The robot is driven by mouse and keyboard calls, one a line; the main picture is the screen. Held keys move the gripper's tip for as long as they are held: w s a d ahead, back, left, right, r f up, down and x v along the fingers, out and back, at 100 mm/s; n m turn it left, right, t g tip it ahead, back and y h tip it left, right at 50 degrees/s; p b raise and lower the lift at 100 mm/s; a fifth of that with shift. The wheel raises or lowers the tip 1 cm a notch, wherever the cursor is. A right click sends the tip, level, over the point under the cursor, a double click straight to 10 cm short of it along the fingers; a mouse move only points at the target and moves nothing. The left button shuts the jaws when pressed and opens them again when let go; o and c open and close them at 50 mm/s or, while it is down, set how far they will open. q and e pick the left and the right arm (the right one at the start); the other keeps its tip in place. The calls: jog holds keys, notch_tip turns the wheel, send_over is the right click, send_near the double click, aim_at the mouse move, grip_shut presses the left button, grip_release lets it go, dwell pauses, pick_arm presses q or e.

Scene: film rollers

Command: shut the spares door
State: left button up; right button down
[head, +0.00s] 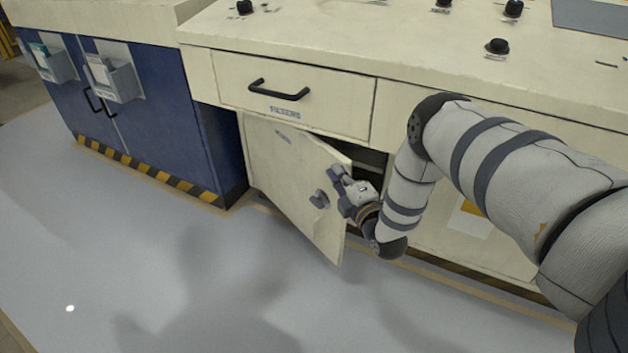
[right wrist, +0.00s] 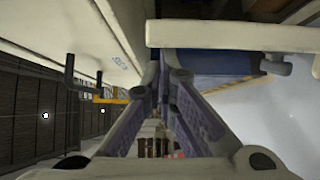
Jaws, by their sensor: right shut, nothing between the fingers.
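The cream spares door (head: 285,185) stands ajar under the drawer, hinged at its left, its free right edge swung outward with a dark gap behind it. Its dark knob (head: 319,199) is near that free edge. My right gripper (head: 342,182) is shut and empty beside the free edge, just right of the knob. I cannot tell whether it touches the door. In the right wrist view the closed fingers (right wrist: 170,78) point forward, and a pale edge, probably of the door (right wrist: 235,37), crosses above right. My left gripper is out of view.
A drawer with a black handle (head: 279,91) sits above the door, below the cream worktop (head: 330,45). A blue cabinet (head: 150,115) with striped kick edging stands at left. Floor (head: 130,260) in front of the door is clear.

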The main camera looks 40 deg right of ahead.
pick_arm(q)
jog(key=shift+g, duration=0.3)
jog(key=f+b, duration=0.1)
jog(key=b, duration=0.1)
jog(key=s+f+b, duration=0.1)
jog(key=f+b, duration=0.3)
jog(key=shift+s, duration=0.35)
pick_arm(e)
jog(key=w+d, duration=0.1)
jog(key=d, duration=1.7)
jog(key=shift+w+a, duration=0.1)
jog(key=shift+w, duration=0.05)
